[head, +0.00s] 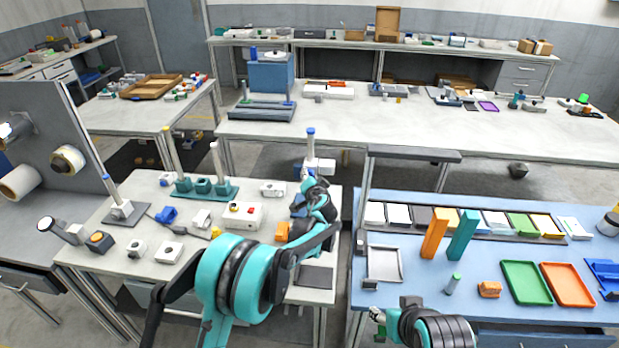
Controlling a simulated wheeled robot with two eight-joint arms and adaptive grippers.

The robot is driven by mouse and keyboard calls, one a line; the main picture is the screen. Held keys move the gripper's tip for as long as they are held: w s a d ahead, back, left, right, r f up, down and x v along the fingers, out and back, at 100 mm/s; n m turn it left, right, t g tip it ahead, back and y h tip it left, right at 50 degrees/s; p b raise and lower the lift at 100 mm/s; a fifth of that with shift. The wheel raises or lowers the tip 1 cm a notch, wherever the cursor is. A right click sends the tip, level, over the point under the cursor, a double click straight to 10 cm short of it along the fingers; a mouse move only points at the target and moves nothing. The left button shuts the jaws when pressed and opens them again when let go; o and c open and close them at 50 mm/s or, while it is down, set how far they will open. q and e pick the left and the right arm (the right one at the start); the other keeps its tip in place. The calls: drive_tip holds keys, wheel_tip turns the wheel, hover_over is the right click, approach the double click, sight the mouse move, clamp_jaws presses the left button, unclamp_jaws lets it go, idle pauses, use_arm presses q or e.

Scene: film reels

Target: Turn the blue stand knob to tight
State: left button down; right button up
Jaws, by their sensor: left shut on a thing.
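A stand with a blue-tipped upright post (310,143) and a white block (324,166) is at the back right of the left white table (150,210). My left gripper (309,181) reaches to the post just below the white block and is shut on a small part there, which looks like the stand's knob. The fingers and wrist hide most of this knob, so its turn cannot be read.
Another post stand (124,211) and a teal stand (205,187) are on the left table. The blue table (410,290) holds trays and upright blocks.

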use_arm(q)
drive_tip(key=c, duration=1.2)
unclamp_jaws()
drive_tip(key=v, duration=1.2)
drive_tip(key=shift+f, duration=0.15)
